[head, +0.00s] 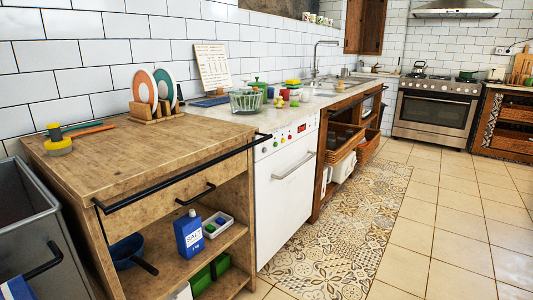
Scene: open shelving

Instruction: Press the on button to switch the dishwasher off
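The white dishwasher (285,195) stands under the counter between a wooden cabinet and the sink unit, with its door shut. Its front panel has a row of small coloured buttons (277,141) and a red lit display (301,128). I cannot tell from here which button is the on button. A horizontal bar handle (295,166) crosses the upper door. Neither of my grippers is in view.
A wooden cabinet (150,160) with a black rail stands left of the dishwasher; its open shelves hold a blue salt container (189,234). A grey bin (25,225) is at far left. The patterned mat (345,225) and tiled floor (440,225) look clear.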

